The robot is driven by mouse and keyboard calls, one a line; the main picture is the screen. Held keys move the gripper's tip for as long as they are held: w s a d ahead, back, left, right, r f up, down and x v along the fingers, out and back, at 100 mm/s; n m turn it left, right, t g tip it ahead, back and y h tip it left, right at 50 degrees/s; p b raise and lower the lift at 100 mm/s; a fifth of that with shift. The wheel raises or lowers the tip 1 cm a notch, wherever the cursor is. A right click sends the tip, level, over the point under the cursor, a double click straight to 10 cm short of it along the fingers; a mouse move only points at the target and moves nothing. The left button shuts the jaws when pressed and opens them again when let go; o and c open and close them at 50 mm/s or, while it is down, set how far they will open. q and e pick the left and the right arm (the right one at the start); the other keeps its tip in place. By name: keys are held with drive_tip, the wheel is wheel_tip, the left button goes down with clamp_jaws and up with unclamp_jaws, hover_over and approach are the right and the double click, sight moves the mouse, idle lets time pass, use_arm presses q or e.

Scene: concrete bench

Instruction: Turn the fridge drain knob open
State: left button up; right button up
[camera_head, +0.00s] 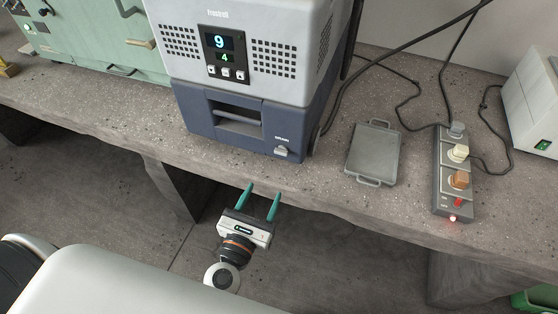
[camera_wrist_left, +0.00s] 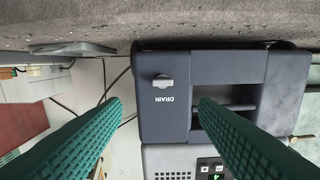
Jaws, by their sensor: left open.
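The fridge (camera_head: 233,85) is a grey-white and dark blue box standing on the concrete bench. Its small light grey drain knob (camera_head: 281,151) sits on the lower right of the blue front, under a "DRAIN" label. In the left wrist view, which is upside down, the drain knob (camera_wrist_left: 163,81) shows near the middle, its handle lying roughly sideways. My left gripper (camera_head: 262,192) is open and empty, with two green fingers pointing toward the fridge. It is in front of the bench edge, apart from the knob. My right gripper is not in view.
A grey tray with handles (camera_head: 373,153) lies right of the fridge. A power strip (camera_head: 443,175) with plugs and a lit red light is farther right, with black cables behind. A green machine (camera_head: 95,40) stands left. The bench edge (camera_head: 330,200) runs between gripper and fridge.

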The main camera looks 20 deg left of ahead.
use_arm(q)
drive_tip(key=p, duration=0.2)
approach(280, 153)
drive_tip(key=w+p, duration=0.1)
drive_tip(key=w, duration=0.7)
drive_tip(key=shift+w+d, duration=0.15)
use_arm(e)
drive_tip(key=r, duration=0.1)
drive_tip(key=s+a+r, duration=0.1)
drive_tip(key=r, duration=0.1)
use_arm(q)
drive_tip(key=shift+c, duration=0.4)
drive_tip(key=c, duration=0.9)
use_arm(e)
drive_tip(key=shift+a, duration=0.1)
